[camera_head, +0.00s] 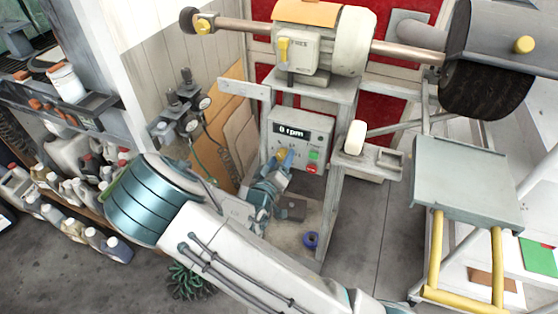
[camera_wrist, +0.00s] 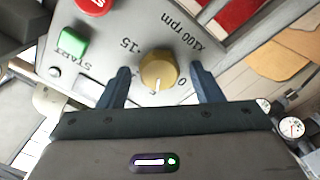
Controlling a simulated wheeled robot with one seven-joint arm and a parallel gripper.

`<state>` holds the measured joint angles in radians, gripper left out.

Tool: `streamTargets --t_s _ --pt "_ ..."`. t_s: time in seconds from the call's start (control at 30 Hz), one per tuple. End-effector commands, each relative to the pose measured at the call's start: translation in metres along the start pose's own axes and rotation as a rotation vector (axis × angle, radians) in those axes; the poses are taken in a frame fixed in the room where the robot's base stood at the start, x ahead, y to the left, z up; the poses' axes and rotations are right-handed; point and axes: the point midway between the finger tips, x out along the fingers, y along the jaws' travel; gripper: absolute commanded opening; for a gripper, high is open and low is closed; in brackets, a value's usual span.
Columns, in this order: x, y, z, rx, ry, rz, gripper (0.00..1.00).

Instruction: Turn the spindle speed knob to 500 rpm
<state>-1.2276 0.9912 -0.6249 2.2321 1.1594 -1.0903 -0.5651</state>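The spindle speed knob (camera_wrist: 158,70) is a round brass-coloured dial on the grey control panel (camera_head: 318,128). The display (camera_head: 290,131) reads 0 rpm. My gripper (camera_wrist: 160,68) is open, with one dark finger on either side of the knob and a visible gap on both sides. In the head view my gripper (camera_head: 285,160) is at the panel and partly covers the knob (camera_head: 281,154).
A green START button (camera_head: 314,155) and a red button (camera_head: 311,168) sit right of the knob. The buffing machine (camera_head: 322,40) with its shaft and dark brush (camera_head: 485,90) is above. A stand post and small shelf (camera_head: 370,158) are right of the panel. Gauges (camera_head: 190,115) are left.

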Motion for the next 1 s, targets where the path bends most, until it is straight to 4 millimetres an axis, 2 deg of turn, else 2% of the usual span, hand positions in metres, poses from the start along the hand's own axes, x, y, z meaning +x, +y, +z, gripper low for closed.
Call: streamTargets --t_s 0.13,0.23,0.5,0.7,0.83,1.0 --pt "-0.007 -0.001 0.000 0.000 0.000 -0.001 0.59" --pt "-0.021 -0.002 0.000 -0.001 0.001 -0.003 0.59" --pt "-0.083 -0.002 0.000 0.000 0.003 -0.006 0.59" --pt "-0.120 -0.002 0.000 0.000 0.002 -0.004 0.59" --pt "-0.133 -0.001 -0.001 0.001 0.003 -0.002 0.59" --pt "-0.139 -0.001 -0.001 0.000 0.001 -0.002 0.59"
